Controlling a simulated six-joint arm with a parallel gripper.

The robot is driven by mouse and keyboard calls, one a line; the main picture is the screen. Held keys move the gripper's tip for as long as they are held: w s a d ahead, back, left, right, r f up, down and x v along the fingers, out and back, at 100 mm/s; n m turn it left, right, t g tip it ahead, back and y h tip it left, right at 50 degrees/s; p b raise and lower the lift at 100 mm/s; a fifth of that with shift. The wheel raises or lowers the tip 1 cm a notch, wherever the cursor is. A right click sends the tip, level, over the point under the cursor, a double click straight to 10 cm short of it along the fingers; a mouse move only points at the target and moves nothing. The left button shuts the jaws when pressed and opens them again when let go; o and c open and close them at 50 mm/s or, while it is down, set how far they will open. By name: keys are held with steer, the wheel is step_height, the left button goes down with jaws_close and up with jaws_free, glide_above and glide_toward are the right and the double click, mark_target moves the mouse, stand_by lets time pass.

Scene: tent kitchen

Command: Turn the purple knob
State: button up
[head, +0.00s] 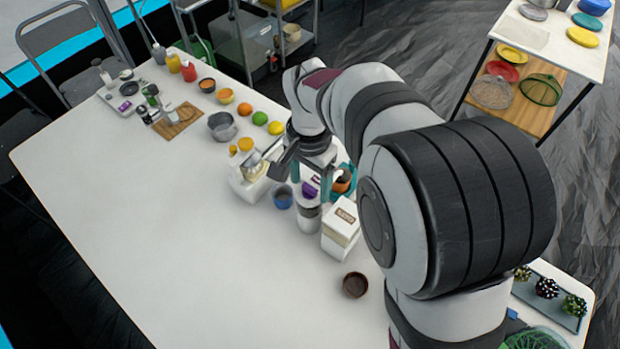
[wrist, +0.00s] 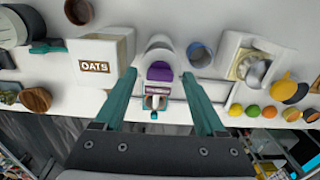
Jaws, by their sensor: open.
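The purple knob (head: 309,190) sits on a small white appliance (head: 307,215) at the table's right side. In the wrist view the purple knob (wrist: 160,72) shows near the middle, on the same white appliance (wrist: 158,46). My gripper (head: 311,179) is open, with its teal fingers over the appliance. In the wrist view my gripper (wrist: 158,75) has one finger on each side of the knob in the picture, with nothing held. I cannot tell how far the fingertips are above the knob or whether they touch anything.
A white oats box (head: 341,228) stands close beside the appliance. A blue cup (head: 283,196) and a white mixer (head: 247,181) stand on its other side. A brown bowl (head: 355,285) lies nearer. The table's left and front area (head: 150,230) is clear.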

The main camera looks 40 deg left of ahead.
mark_target(310, 187)
step_height(310, 187, up, 16)
stand_by(0.3)
steer(key=shift+f, duration=0.1)
steer(key=s+d+f+m+y, duration=0.1)
steer(key=s+d+m, duration=0.1)
steer(key=d, duration=1)
steer(key=s+d+f+m, duration=0.2)
steer(key=d, duration=1)
steer(key=s+d+f+m, duration=0.1)
steer(key=s+d+f, duration=0.4)
steer(key=s, duration=0.3)
steer(key=shift+s+d+f+m+y, duration=0.3)
steer(key=shift+s+f+y, duration=0.05)
steer(key=shift+f+y, duration=0.05)
